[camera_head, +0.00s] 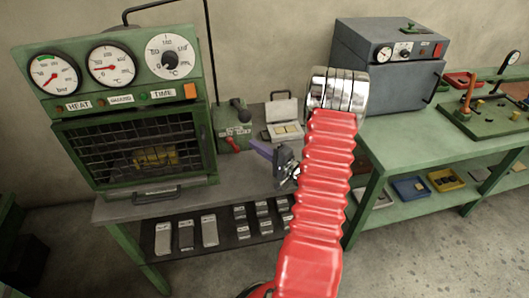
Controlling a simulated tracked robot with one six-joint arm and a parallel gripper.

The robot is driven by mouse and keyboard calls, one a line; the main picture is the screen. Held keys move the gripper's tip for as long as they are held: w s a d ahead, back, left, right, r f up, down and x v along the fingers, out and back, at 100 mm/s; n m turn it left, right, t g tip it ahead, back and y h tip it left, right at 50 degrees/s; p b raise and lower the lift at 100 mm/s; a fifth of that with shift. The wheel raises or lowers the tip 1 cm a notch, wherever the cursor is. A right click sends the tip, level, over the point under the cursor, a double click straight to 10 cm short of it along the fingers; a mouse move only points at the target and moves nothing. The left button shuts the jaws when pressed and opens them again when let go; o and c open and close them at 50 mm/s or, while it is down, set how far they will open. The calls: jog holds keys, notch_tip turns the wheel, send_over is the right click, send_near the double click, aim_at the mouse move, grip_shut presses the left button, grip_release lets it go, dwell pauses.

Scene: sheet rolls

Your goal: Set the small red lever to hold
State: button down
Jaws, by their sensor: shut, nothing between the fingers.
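A small red lever (244,115) sits on a green box (231,137) just right of the green oven. A black knob and a small pale label are on the same box; the label is too small to read, so the lever's setting cannot be told. My gripper (281,163) is dark and hangs at the end of my red-sleeved arm, over the front of the grey bench. It appears shut and holds nothing. It is to the right of and nearer than the lever, apart from it. The fingertips are small and partly unclear.
The green oven (140,155) has gauges and a barred window. An open pale case (284,122) lies behind my gripper. A grey cabinet (385,85) and a green board with levers (490,118) stand on the right bench. My arm hides part of the middle.

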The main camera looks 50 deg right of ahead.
aim_at(233, 144)
jog(key=w, duration=0.1)
jog(key=w+a, duration=0.2)
jog(key=w, duration=0.1)
jog(key=shift+w+a, duration=0.4)
